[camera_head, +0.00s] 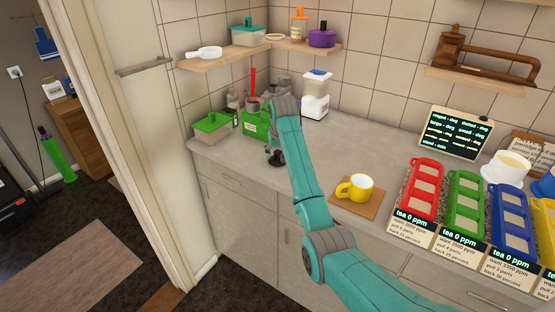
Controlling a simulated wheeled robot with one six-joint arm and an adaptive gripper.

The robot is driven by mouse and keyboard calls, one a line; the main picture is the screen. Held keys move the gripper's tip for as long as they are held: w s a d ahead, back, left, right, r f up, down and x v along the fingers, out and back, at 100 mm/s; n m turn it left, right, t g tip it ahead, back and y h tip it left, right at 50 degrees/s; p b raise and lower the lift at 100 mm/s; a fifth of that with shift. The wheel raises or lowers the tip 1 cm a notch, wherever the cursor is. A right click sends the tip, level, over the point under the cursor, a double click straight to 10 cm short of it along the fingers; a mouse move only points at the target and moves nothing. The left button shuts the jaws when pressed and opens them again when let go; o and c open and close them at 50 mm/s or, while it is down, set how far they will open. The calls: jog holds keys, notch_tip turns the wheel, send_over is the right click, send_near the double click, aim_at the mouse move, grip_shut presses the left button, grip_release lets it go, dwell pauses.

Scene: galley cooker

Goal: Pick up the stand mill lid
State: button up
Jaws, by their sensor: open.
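The stand mill appears to be the white appliance (316,108) on the counter near the back wall, just right of my arm's upper end. Its lid (318,74), pale with a blue part, sits on top of the clear jar. My gripper (274,160) is a small dark shape at the counter's front left, below and left of the mill and well apart from it. It is open and looks empty. My teal arm hides part of the gripper and some of the counter behind it.
Green-lidded boxes (212,125) stand left of my arm. A yellow mug (355,187) sits on a wooden board at right, near red (423,190) and green dispensers. A corner shelf (305,46) with containers hangs above the mill. Counter between mill and mug is clear.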

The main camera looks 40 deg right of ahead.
jog(key=shift+f, duration=0.25)
jog(key=c, duration=1)
jog(key=shift+c, duration=0.2)
